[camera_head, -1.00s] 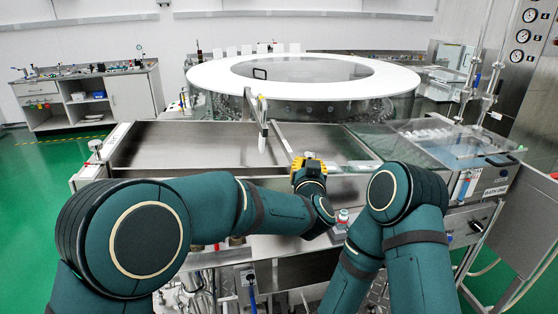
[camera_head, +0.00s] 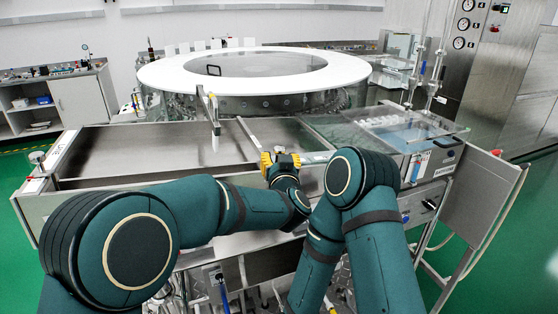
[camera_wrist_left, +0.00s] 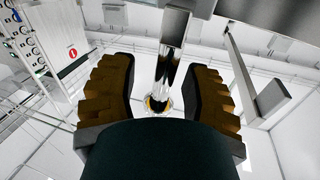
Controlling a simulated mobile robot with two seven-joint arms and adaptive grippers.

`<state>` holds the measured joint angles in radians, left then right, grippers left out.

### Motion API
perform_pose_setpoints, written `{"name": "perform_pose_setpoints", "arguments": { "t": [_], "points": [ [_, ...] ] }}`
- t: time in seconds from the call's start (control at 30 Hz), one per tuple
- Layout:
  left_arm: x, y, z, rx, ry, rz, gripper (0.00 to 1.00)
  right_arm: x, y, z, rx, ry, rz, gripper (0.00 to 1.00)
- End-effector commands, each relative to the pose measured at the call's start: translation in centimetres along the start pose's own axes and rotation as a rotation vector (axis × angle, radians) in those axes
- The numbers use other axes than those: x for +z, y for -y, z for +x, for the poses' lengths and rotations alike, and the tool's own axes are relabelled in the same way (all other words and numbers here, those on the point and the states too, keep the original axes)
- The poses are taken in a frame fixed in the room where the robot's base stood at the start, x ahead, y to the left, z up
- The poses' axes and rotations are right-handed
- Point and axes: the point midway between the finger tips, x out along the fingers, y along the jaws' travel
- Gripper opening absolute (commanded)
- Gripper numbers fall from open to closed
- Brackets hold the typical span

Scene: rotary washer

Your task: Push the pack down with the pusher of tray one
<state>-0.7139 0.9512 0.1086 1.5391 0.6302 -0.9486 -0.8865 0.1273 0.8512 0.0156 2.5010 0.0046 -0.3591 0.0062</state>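My left gripper (camera_head: 281,163) has yellow pads and is at the front edge of the washer's steel top. Its pads stand apart in the left wrist view (camera_wrist_left: 165,95), with a shiny metal rod (camera_wrist_left: 171,72) between them; I cannot tell if they touch it. A pale grey cylinder (camera_head: 317,157) lies level just right of this gripper in the head view. A slim upright bar with a white lower end (camera_head: 214,122) stands to its left; I cannot tell which part is tray one's pusher. White pieces (camera_head: 388,121) lie under the clear cover at right; no pack is clearly identifiable. My right gripper is out of view.
The round white-topped washer (camera_head: 165,72) stands behind the steel top (camera_head: 150,152). A clear-covered bath (camera_head: 405,135) with a label on its front is at right. A side panel (camera_head: 482,190) juts out beside it. Green floor is open at both sides.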

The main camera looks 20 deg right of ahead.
Motion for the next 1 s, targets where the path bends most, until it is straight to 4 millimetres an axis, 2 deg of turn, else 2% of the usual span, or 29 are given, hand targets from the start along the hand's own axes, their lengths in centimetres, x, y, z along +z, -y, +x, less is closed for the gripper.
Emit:
{"name": "perform_pose_setpoints", "arguments": {
  "t": [0.27,0.7,0.83,1.0],
  "points": [
    [-0.9,0.2,0.1,-0.003,-0.004,-0.002,0.47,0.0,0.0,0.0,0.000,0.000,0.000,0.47],
    [-8.3,0.9,0.0,-0.002,-0.003,-0.002,0.47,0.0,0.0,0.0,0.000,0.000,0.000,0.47],
    [-9.5,1.1,0.0,-0.001,-0.002,-0.001,0.47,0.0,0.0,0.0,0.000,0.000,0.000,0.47],
    [-10.0,1.1,-0.1,-0.001,-0.001,-0.001,0.47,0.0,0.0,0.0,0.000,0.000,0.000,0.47]
  ]
}}
